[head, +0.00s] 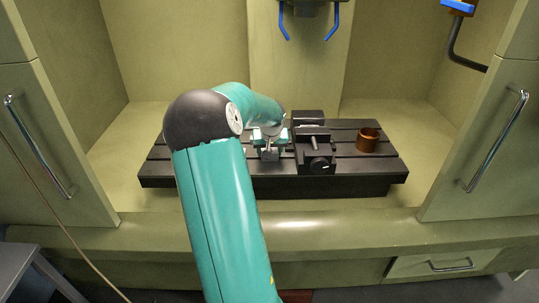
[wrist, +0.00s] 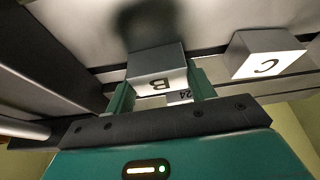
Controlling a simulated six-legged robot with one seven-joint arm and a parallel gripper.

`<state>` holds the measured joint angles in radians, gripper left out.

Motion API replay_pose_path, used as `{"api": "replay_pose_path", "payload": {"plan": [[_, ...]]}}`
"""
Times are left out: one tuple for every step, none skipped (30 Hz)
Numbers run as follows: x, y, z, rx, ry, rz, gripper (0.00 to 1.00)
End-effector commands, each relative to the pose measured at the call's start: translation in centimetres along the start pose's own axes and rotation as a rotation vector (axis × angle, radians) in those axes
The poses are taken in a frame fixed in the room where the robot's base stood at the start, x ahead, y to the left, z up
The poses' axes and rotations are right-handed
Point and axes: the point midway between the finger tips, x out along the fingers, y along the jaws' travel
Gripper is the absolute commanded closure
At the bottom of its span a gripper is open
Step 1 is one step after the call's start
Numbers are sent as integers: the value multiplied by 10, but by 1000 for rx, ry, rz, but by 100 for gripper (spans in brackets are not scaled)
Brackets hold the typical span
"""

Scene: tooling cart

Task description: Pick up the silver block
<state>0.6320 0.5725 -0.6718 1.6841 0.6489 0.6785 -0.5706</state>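A silver-grey block (wrist: 155,57) marked B is between or just beyond my fingertips in the wrist view. In the head view the silver block (head: 269,155) is below my gripper (head: 269,138), by the black vise. My gripper (wrist: 162,88) has a teal finger close along each side of the block; I cannot tell whether they touch it. A similar block (wrist: 264,54) marked C lies to the right in the wrist view, clear of the fingers. A pale face marked 24 (wrist: 180,96) shows between the fingers, partly hidden.
The black slotted table (head: 375,184) bears the vise (head: 313,145) right of my gripper and a copper-coloured ring (head: 367,140) farther right. A machine head with blue hooks (head: 308,14) hangs above. Open cabinet doors with handles (head: 497,141) flank the space.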

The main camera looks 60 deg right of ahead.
Motion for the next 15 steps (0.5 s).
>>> {"api": "replay_pose_path", "payload": {"plan": [[0, 0, 0, 0, 0, 0, 69], [0, 0, 0, 0, 0, 0, 75], [-1, 0, 0, 0, 1, 0, 75], [-1, 0, 0, 0, 1, 0, 75], [-1, 0, 0, 0, 1, 0, 75], [-1, 0, 0, 0, 1, 0, 75], [-1, 0, 0, 0, 1, 0, 75], [-1, 0, -1, 0, 1, 0, 75], [-1, 0, -1, 0, 1, 0, 75], [-2, 0, -1, 0, 2, 0, 75], [-2, 0, -2, 0, 2, 0, 75], [-4, 0, -2, 0, 2, 0, 75], [-6, 0, -3, 0, 3, 0, 75], [-8, 0, -4, 0, 3, 0, 75], [-11, 0, -5, -1, 3, 0, 75]]}}
